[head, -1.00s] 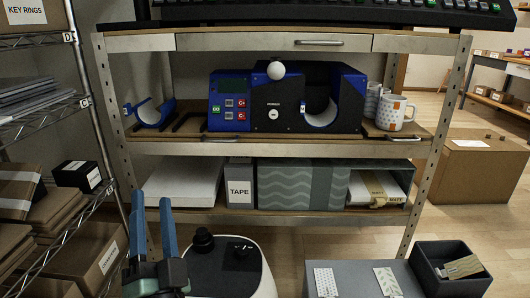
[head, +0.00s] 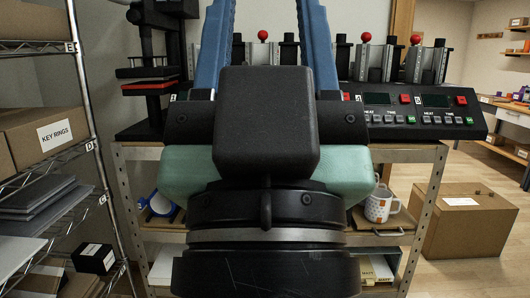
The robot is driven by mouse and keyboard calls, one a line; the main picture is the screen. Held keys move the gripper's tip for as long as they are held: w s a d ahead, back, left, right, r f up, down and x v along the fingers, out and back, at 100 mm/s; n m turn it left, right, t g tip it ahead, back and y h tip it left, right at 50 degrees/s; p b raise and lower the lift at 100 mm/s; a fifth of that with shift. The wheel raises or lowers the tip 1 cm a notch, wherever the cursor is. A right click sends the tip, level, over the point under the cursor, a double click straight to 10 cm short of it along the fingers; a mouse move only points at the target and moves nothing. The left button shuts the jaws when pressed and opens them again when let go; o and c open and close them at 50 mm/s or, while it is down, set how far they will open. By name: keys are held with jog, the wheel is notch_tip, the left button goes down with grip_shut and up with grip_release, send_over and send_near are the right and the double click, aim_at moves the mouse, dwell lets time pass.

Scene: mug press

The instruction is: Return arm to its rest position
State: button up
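My gripper (head: 265,12) stands large and close in the middle of the head view. Its two blue fingers point up and are wide apart, with their tips cut off by the top edge. Only background shows between them, and I see nothing held. Its dark body and wrist hide the middle of the shelf unit, including most of the mug press with the blue panel. The white mug with orange squares (head: 377,207) stands upright on the shelf to the right of my wrist, apart from it.
A row of presses with red knobs and a control panel (head: 420,118) stands on the shelf unit's top. A black-and-red press (head: 148,85) is at left. A wire rack (head: 85,125) with boxes stands left. A cardboard box (head: 462,222) sits on the floor at right.

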notch_tip(320, 180, up, 26)
jog(key=p, duration=2.3)
jog(key=shift+a+f, duration=0.1)
